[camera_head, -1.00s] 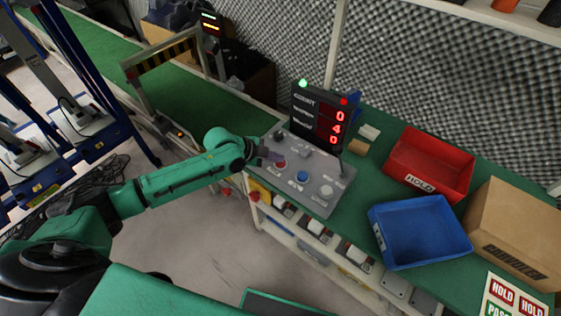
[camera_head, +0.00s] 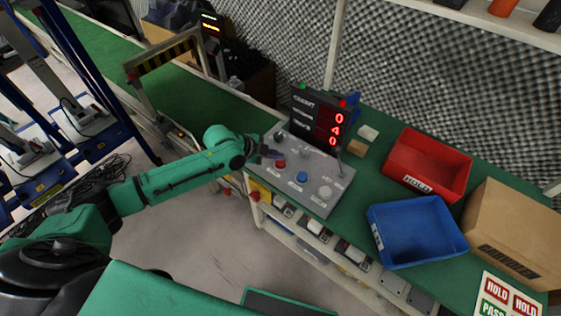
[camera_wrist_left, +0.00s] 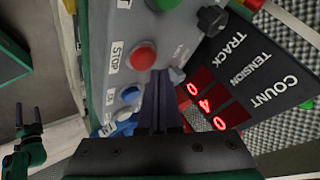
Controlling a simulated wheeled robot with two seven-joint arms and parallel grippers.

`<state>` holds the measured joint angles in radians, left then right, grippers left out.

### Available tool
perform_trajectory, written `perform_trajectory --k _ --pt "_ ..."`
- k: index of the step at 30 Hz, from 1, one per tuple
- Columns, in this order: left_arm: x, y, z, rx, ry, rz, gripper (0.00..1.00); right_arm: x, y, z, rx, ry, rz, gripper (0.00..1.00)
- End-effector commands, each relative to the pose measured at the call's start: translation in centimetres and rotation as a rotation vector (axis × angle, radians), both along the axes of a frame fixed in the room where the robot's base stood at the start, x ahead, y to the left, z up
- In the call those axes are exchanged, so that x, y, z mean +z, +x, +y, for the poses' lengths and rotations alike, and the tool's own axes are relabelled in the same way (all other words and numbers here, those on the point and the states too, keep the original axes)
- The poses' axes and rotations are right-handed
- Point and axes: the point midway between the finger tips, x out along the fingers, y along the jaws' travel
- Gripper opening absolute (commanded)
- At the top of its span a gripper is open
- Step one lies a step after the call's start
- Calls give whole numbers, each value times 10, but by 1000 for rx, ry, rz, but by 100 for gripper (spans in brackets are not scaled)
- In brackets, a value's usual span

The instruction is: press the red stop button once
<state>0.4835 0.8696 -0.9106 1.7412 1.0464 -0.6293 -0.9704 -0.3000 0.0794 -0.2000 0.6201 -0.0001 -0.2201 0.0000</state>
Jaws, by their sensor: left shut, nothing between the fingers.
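The red stop button (camera_head: 280,164) sits on the grey control panel (camera_head: 313,170). In the left wrist view the red button (camera_wrist_left: 143,56) shows beside its STOP label. My left gripper (camera_head: 272,153) is over the panel's left part, just behind the red button. In the left wrist view its dark fingers (camera_wrist_left: 159,74) are together and empty, their tips beside the button in the picture. I cannot tell their exact height above the panel. What looks like my right gripper (camera_wrist_left: 28,118) shows small at the left of the wrist view, its fingers apart.
A blue button (camera_head: 302,177), a white button (camera_head: 325,191) and a black knob (camera_head: 279,136) share the panel. The display (camera_head: 322,118) behind reads 0, 4, 0. A red bin (camera_head: 428,163), blue bin (camera_head: 415,232) and cardboard box (camera_head: 515,235) stand to the right.

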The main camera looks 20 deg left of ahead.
Motion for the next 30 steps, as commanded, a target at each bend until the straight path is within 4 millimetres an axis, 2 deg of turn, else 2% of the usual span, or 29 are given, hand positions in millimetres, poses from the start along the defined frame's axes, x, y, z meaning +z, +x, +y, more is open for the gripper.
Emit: perform_trajectory --k 15,30 --pt "52 0 0 1 0 -1 0 46 0 0 0 -1 0 82" --pt "50 0 0 1 0 -1 0 44 0 -1 0 -1 0 82"
